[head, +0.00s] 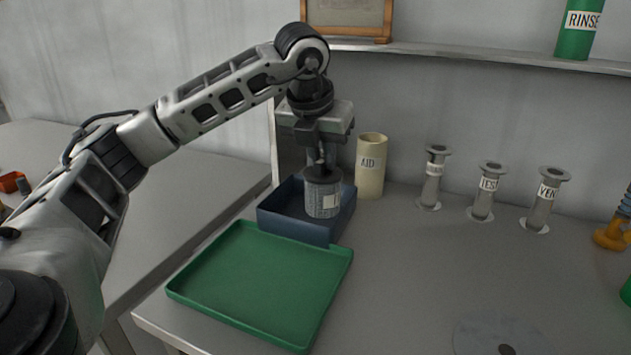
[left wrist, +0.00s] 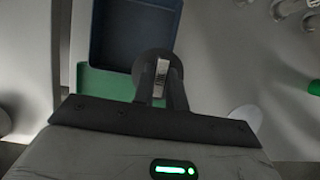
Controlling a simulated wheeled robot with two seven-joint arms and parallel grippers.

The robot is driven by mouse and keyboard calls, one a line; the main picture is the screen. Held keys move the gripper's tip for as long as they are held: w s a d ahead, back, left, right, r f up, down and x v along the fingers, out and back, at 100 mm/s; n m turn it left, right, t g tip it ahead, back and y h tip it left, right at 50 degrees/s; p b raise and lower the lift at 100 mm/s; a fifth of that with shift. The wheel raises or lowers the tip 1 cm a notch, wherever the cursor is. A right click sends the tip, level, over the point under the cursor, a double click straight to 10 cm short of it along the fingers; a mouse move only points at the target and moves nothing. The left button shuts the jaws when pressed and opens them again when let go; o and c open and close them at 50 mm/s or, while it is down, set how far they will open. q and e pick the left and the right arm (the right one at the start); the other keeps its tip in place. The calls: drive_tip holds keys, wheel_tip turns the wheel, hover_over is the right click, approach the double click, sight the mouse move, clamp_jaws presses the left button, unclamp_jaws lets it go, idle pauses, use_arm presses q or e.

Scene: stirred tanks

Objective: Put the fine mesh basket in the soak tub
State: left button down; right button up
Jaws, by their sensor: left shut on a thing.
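In the left wrist view the basket (left wrist: 156,62) shows as a dark round shape between the fingers. The dark blue tub (head: 290,226), which I take as the soak tub, is behind the basket in the head view. The tub (left wrist: 116,5) also shows in the left wrist view, its corner covered by the basket. I cannot tell the basket's height against the rim. My right gripper is not in view.
A green tray (head: 262,281) lies in front of the tub. A cream AID canister (head: 370,168) stands close right of it. Several labelled grey flanged cylinders (head: 485,192) stand further right. A green RINSE bottle (head: 578,30) is on the shelf. The bench's middle is clear.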

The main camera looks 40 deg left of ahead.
sight(315, 185)
use_arm(q)
drive_tip(key=a+f, duration=0.1)
drive_tip(key=w+a+f, duration=0.1)
drive_tip(key=f, duration=0.1)
drive_tip(key=shift+w+a+f, duration=0.2)
drive_tip(key=shift+a+f, duration=0.1)
drive_tip(key=f, duration=0.3)
drive_tip(key=shift+w+a+f+p, duration=0.15)
drive_tip(key=shift+a+f+p, duration=0.1)
drive_tip(key=shift+f+p, duration=0.1)
drive_tip(key=shift+f, duration=0.2)
drive_tip(key=c, duration=1.4)
unclamp_jaws()
drive_tip(key=shift+r, duration=0.1)
drive_tip(key=shift+c, duration=0.2)
drive_tip(key=shift+r, duration=0.1)
